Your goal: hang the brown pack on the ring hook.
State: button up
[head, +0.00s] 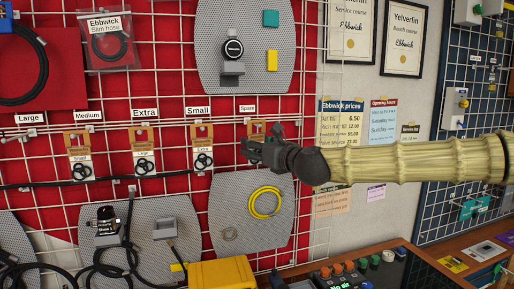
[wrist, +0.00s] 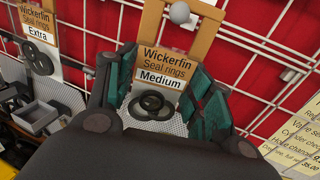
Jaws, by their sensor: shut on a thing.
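The brown pack (wrist: 165,60) is a brown card reading "Wickerfin Seal rings Medium", with black rings at its lower end. My gripper (wrist: 160,85) is shut on it, with teal pads at both sides. In the head view, my gripper (head: 262,148) is at the wall just below the "Spare" label (head: 247,108), and the pack's brown top (head: 256,128) shows above it. A grey ball-ended hook (wrist: 180,12) appears within the pack's open top. I cannot tell whether the hook bears the pack.
Similar brown packs hang to the left: one reading "Small" (head: 80,160), one below the "Extra" label (head: 144,112), and one reading "Extra" (wrist: 38,40). A yellow coiled hose (head: 265,202) hangs below my gripper. A white wire grid (head: 312,60) covers the red wall.

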dwell(0.3)
jog(key=o, duration=0.9)
